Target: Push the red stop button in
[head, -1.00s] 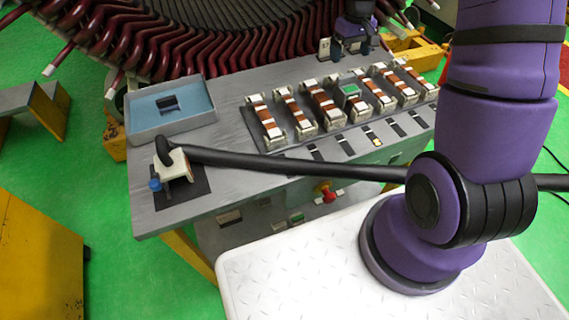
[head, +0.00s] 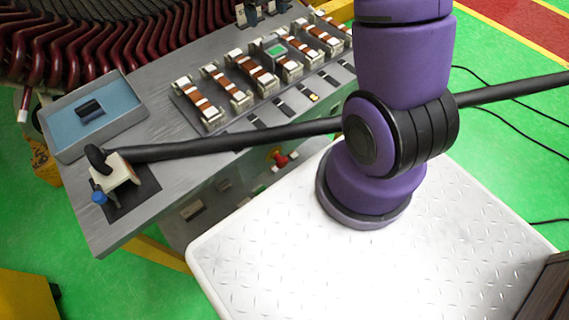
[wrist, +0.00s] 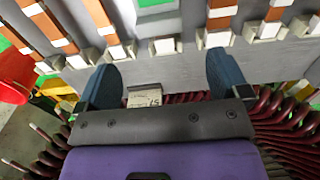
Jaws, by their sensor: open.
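The red stop button (head: 281,160) is on the front face of the grey workbench (head: 185,150), below the bench top, with a yellow part beside it. It is small, and I cannot tell how far in it sits. My gripper is open and empty in the wrist view (wrist: 165,75), its two blue-grey fingers spread apart over the bench's far side, near the row of coils. It is well away from the button. A red shape (wrist: 15,75) at the left of the wrist view is cut off, and I cannot tell what it is.
Several copper coils with white ends (head: 200,100) stand in a row on the bench. A blue-lined tray (head: 120,105) and a white clamp block (head: 115,178) are at its left. The large stator (head: 70,45) rises behind.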

